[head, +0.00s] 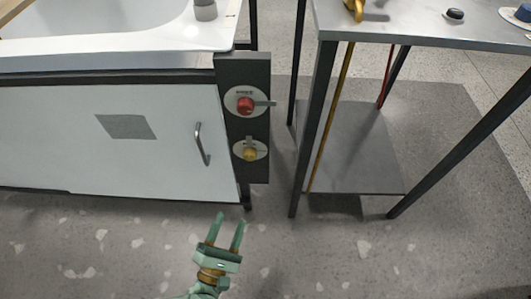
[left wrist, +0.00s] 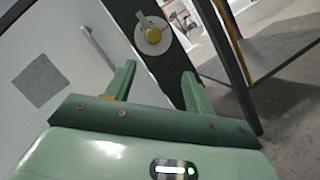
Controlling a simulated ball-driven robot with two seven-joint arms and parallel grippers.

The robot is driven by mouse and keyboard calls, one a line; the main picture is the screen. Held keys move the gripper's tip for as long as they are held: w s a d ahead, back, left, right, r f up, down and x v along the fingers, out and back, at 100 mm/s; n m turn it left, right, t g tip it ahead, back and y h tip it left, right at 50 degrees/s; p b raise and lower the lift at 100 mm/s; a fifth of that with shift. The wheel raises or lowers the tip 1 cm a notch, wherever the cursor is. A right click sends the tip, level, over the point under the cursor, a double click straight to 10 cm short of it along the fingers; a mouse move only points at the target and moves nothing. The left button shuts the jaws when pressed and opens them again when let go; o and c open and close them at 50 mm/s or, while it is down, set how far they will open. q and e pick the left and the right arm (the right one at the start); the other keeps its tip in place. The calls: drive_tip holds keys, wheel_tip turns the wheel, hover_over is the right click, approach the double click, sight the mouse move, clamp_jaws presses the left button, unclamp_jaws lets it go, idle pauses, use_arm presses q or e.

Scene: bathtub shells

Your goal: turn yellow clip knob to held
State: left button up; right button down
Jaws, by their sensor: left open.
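The yellow clip knob (head: 250,154) sits on a white round plate on the dark upright panel (head: 247,115), at the right end of the tub. A grey tab or pointer sticks up above the knob. In the left wrist view the yellow knob (left wrist: 153,35) shows ahead of the fingers, near the top. My left gripper (head: 226,229) is open and empty, below and in front of the knob, apart from it. Its two green fingers (left wrist: 158,82) also show in the left wrist view. My right gripper is in neither view.
A red knob (head: 245,105) is above the yellow one on the same panel. The white tub front (head: 60,140) with a metal handle (head: 202,144) lies to the left. A metal table (head: 420,22) with dark legs stands to the right. The speckled floor in front is clear.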

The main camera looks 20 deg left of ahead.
sight(249, 158)
use_arm(q)
drive_tip(key=shift+n+y, duration=0.4)
drive_tip(key=shift+n, duration=0.5)
drive_tip(key=x, duration=0.5)
drive_tip(key=b+x, duration=0.1)
drive_tip(key=x, duration=0.4)
drive_tip(key=b+x, duration=0.1)
drive_tip(key=x, duration=0.4)
drive_tip(key=shift+w+a+r, duration=0.15)
drive_tip(key=shift+w+r, duration=0.15)
drive_tip(key=shift+r, duration=0.15)
drive_tip(key=shift+w+r, duration=0.3)
drive_tip(key=shift+w, duration=0.35)
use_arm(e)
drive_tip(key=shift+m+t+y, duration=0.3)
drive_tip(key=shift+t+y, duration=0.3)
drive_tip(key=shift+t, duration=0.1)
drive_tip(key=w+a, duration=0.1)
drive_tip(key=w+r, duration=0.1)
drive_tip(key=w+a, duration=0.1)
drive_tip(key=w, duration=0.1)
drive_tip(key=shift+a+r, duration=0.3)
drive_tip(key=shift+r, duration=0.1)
use_arm(q)
drive_tip(key=c, duration=1)
